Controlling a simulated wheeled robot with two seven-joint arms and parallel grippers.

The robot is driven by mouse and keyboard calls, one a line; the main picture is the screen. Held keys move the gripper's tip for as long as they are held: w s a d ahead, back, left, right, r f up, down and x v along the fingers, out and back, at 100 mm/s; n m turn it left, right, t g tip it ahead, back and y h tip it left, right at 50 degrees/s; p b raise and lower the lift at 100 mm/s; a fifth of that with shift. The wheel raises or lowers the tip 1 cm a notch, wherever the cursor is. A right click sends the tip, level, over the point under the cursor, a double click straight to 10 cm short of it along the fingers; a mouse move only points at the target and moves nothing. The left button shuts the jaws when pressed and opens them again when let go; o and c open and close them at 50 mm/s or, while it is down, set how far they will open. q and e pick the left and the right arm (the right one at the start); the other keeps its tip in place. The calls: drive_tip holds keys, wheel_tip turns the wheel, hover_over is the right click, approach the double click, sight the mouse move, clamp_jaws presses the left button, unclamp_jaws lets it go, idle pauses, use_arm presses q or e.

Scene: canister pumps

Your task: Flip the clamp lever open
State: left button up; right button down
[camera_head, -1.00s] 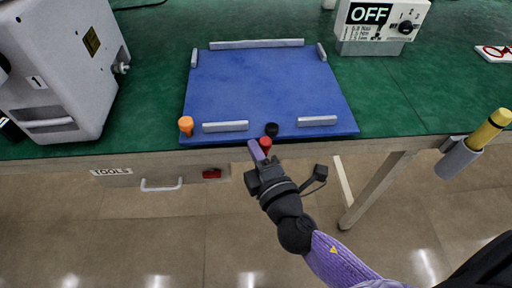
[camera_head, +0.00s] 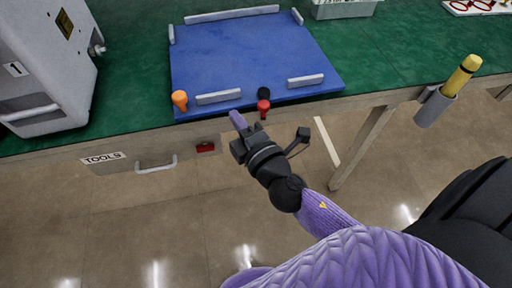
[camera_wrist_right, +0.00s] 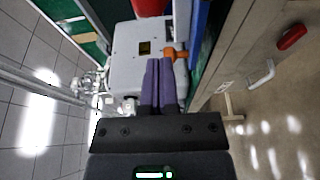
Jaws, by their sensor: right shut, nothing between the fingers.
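A blue plate (camera_head: 250,55) lies at the table's front edge. At its front edge stand a black round knob (camera_head: 264,93) and, just in front, a red-tipped knob (camera_head: 263,106). An orange knob (camera_head: 180,99) stands at the plate's front left corner. I cannot tell for sure which of these is the clamp lever. My right gripper (camera_head: 237,119) is shut and empty, left of the red knob and apart from it, in front of the table edge. In the right wrist view its purple fingers (camera_wrist_right: 158,84) are together, with the orange knob (camera_wrist_right: 176,53) beyond. My left gripper is out of view.
A grey machine marked 1 (camera_head: 40,70) stands at the left. Below the table edge is a TOOLS drawer (camera_head: 130,165) with a handle and a red piece (camera_head: 205,147). A yellow-handled tool (camera_head: 462,75) sits in a holder at the right.

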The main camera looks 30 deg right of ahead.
drive_tip(key=s+d+b, duration=0.1)
drive_tip(key=s+b, duration=0.2)
drive_tip(key=s, duration=0.6)
drive_tip(key=s+d+f+m+g+p, duration=0.1)
drive_tip(key=s+f+m+g, duration=0.2)
drive_tip(key=f, duration=0.5)
drive_tip(key=s+d+f+m+g+h+p, duration=0.1)
drive_tip(key=s+f+m+g+p, duration=0.15)
drive_tip(key=f, duration=0.65)
drive_tip(key=s+d+f+m+g, duration=0.2)
drive_tip(key=s+f+g, duration=0.2)
drive_tip(key=f, duration=0.4)
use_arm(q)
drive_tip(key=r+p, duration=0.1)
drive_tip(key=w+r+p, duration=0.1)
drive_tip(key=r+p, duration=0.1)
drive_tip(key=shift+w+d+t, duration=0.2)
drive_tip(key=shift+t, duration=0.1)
use_arm(e)
drive_tip(key=s+d+f+m+g, duration=0.1)
drive_tip(key=s+f+m+g, duration=0.3)
drive_tip(key=s, duration=0.6)
drive_tip(key=s+d+f+m+g, duration=0.2)
drive_tip(key=s+f+m+g, duration=0.2)
drive_tip(key=s, duration=0.7)
drive_tip(key=shift+s+f+g+h, duration=0.25)
drive_tip(key=shift+f+g+h, duration=0.25)
drive_tip(key=shift+f, duration=0.3)
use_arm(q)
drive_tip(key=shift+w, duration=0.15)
